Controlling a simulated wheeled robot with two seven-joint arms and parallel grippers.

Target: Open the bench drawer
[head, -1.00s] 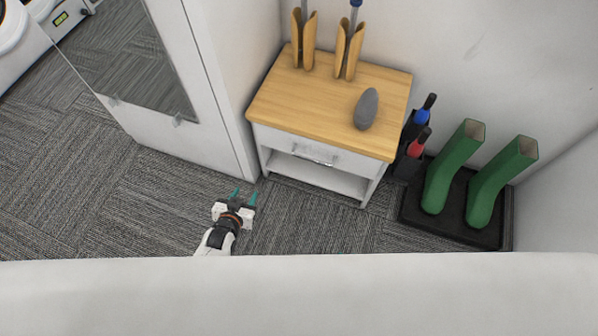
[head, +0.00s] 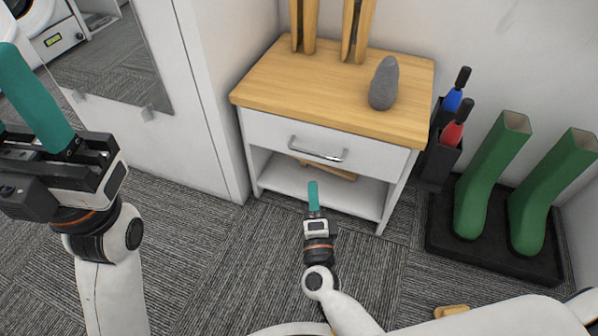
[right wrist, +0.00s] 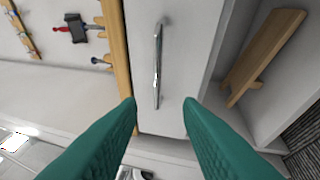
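The bench (head: 290,85) has a wooden top and a white drawer (head: 275,132) that is shut. A silver bar handle (head: 318,150) is on the drawer front; it also shows in the right wrist view (right wrist: 158,62). My right gripper (head: 313,190) is in front of the bench, just below the handle in the head view. In the right wrist view its teal fingers (right wrist: 160,104) are spread, with the handle beyond and between the tips, apparently not touched. My left gripper (head: 30,95) is large at the left edge, fingers apart and empty, partly cut off.
A grey stone-like object (head: 384,84) and wooden holders (head: 305,28) stand on top. A wooden piece (right wrist: 265,58) lies on the open lower shelf. To the right are a dark bottle caddy (head: 438,160) and green boots (head: 485,180) on a black tray (head: 440,238). A white cabinet (head: 205,90) adjoins the left.

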